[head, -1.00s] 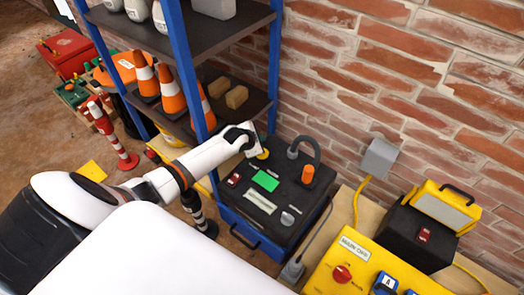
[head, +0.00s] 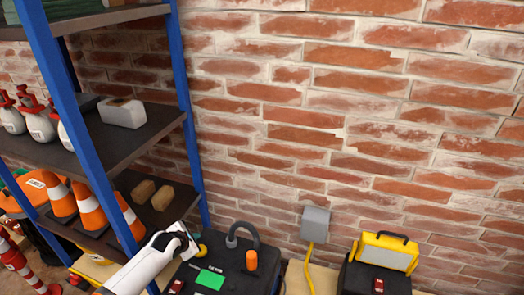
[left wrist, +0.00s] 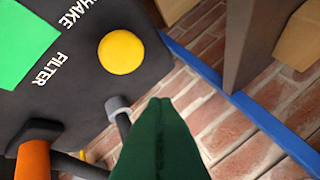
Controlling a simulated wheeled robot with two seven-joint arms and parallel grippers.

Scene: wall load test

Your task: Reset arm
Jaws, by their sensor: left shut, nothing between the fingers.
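My left gripper (head: 187,240) is at the bottom of the head view, beside the top of a black machine (head: 228,257). In the left wrist view its dark green fingers (left wrist: 158,125) are pressed together with nothing between them. The machine's top carries a yellow round button (left wrist: 121,52), a green panel (left wrist: 25,32) and an orange knob (left wrist: 33,158). The words SHAKE and FILTER are printed beside the green panel. The fingertips appear apart from the yellow button. My right gripper is not in view.
A blue-posted shelf (head: 187,100) with orange cones (head: 92,210) and spray bottles (head: 40,125) stands left. A brick wall (head: 340,130) is behind, with a grey box (head: 315,223) and yellow cable. A yellow work lamp (head: 386,252) is at the lower right.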

